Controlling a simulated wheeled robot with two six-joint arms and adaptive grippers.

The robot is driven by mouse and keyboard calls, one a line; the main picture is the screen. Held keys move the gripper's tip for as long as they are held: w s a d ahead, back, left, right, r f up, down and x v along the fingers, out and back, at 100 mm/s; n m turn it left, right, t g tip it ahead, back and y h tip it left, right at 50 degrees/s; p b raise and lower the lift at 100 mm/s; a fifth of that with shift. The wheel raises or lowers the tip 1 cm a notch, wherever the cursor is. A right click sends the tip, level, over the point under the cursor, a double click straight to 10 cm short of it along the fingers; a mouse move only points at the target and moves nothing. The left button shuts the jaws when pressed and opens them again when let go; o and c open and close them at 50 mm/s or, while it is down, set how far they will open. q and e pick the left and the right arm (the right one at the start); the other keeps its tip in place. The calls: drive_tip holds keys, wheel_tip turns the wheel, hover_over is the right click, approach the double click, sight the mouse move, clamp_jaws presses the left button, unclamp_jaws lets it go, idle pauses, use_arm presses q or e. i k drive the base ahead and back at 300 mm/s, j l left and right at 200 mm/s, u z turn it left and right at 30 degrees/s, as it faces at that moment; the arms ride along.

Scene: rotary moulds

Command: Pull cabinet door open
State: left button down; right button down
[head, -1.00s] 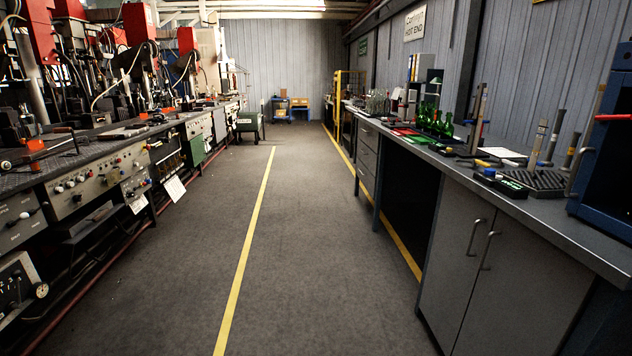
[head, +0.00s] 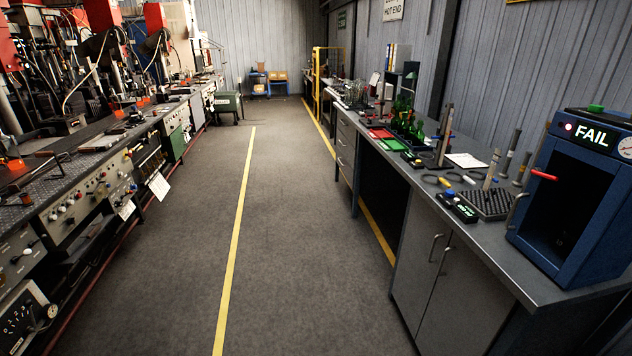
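A grey two-door cabinet stands under the workbench on the right. Its left door (head: 415,262) and right door (head: 468,300) both look shut. Each door has a vertical metal bar handle near the middle seam: the left handle (head: 434,247) and the right handle (head: 443,262). Neither of my grippers shows in the head view, and nothing touches the doors.
The workbench top (head: 540,272) carries a blue machine (head: 548,262) reading FAIL, a dark tray (head: 486,204), green bottles (head: 403,116) and tools. A long machine bench (head: 85,180) lines the left. The floor aisle (head: 300,240) between is clear, with yellow lines.

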sight(621, 187)
drive_tip(key=z, duration=1.6)
